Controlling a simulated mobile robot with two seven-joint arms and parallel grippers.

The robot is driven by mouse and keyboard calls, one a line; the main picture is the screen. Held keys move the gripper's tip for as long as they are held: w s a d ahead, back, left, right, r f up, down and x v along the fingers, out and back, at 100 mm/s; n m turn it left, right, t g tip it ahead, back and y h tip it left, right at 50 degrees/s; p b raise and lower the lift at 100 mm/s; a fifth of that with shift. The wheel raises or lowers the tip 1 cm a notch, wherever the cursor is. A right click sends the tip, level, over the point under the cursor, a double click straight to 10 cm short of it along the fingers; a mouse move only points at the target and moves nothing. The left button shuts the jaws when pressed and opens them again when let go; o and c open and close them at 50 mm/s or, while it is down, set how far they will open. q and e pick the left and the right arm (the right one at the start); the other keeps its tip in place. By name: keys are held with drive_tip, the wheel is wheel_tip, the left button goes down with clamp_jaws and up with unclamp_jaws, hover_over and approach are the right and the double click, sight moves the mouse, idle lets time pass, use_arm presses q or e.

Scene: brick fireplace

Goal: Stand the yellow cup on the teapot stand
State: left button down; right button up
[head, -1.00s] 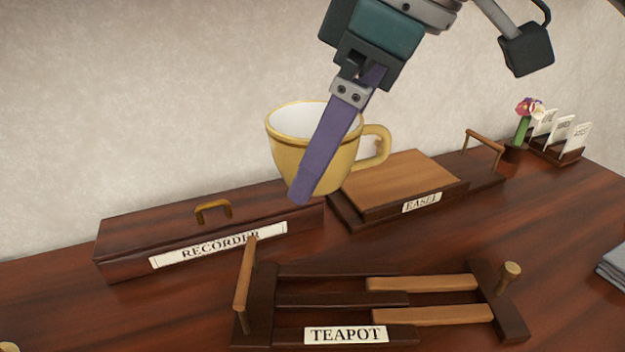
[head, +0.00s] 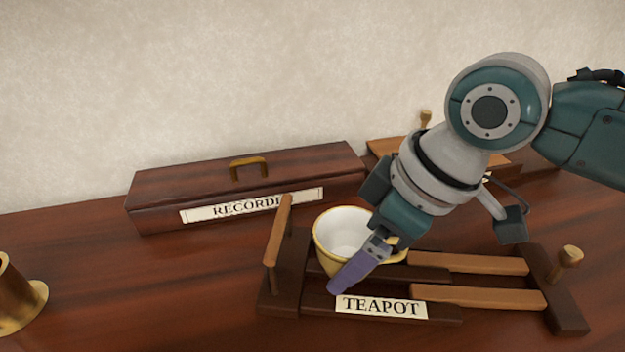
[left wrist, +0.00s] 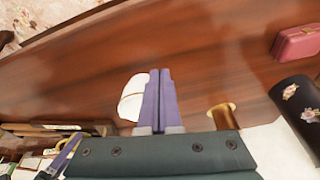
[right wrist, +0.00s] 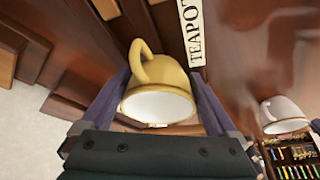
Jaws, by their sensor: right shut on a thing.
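The yellow cup (head: 330,246), white inside, is upright over the left part of the teapot stand (head: 287,293). This dark wooden stand has lighter slats and a "TEAPOT" label. My right gripper (head: 350,276) is shut on the cup; one purple finger crosses its front. In the right wrist view, the cup (right wrist: 160,72) sits between both fingers with its handle upward in the picture. Whether its base touches the stand's slats is hidden. My left gripper (left wrist: 159,98) shows in the left wrist view, its fingers together with nothing between them.
The recorder box (head: 240,183) stands behind the stand. The easel stand (head: 395,147) is partly hidden behind my right arm. A brass vessel (head: 18,300) is at the far left. A pink case (left wrist: 297,42) shows in the left wrist view. Bare tabletop lies left of the stand.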

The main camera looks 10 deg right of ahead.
use_arm(q)
drive_tip(key=shift+f, duration=0.1)
use_arm(e)
drive_tip(key=shift+f, duration=0.15)
drive_tip(key=o, duration=1.1)
